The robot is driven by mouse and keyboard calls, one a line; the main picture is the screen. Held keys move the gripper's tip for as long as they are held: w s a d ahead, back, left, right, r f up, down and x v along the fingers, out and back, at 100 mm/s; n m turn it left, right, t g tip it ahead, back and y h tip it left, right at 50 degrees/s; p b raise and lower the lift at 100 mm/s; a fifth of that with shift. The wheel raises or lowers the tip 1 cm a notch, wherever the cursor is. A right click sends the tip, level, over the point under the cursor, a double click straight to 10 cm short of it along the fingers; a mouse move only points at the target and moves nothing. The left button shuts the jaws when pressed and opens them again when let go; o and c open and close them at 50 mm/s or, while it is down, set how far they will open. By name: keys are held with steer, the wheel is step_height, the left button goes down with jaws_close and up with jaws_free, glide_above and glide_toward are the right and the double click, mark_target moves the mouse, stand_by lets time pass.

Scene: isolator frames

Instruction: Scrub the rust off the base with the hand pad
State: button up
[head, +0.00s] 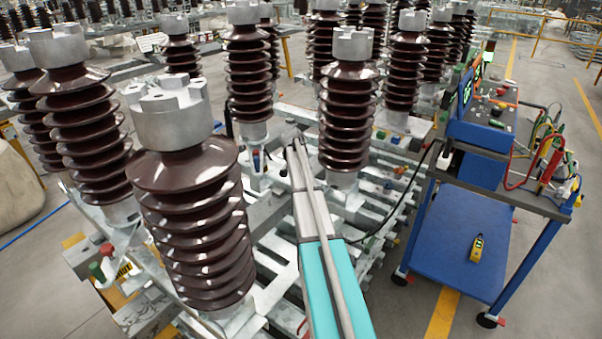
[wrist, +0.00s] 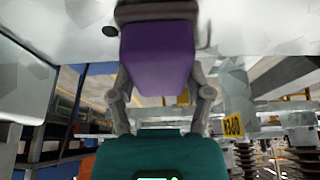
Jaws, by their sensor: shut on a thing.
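In the wrist view my gripper (wrist: 158,85) is shut on a purple hand pad (wrist: 158,55), one finger on each side of it. The pad's far end is up against or very close to a pale galvanized metal surface (wrist: 255,25), likely part of the base; contact cannot be told for sure. A dark edge shows around the pad's far end, and a dark round spot lies left of it. I cannot tell whether either is rust. In the head view my arm reaches in between the brown ribbed insulators (head: 347,115); my gripper and the pad cannot be made out there.
A large insulator (head: 190,215) stands close to the left of my arm, with more behind. Slatted metal frames (head: 385,185) lie below. A blue cart (head: 470,240) with cables and a yellow meter (head: 477,248) stands right. A yellow label (wrist: 232,126) shows in the wrist view.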

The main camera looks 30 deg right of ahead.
steer(key=shift+w+d, duration=0.2)
steer(key=shift+d, duration=0.3)
steer(key=shift+w+d, duration=0.15)
steer(key=shift+d, duration=0.35)
steer(key=shift+a, duration=0.1)
steer(key=shift+s+a+f, duration=0.1)
steer(key=shift+s+a, duration=0.15)
steer(key=shift+a, duration=0.35)
steer(key=shift+s+a+r, duration=0.1)
steer(key=shift+s+a, duration=0.15)
steer(key=shift+a, duration=0.35)
steer(key=shift+s+a+f, duration=0.1)
steer(key=shift+s+a, duration=0.15)
steer(key=shift+a, duration=0.35)
steer(key=shift+a, duration=0.1)
steer(key=shift+s+a, duration=0.35)
steer(key=shift+a, duration=0.5)
steer(key=shift+s+a, duration=0.3)
steer(key=shift+a, duration=0.5)
steer(key=shift+w+a, duration=0.2)
steer(key=shift+w, duration=0.35)
steer(key=shift+w+a, duration=0.2)
steer(key=shift+w, duration=0.35)
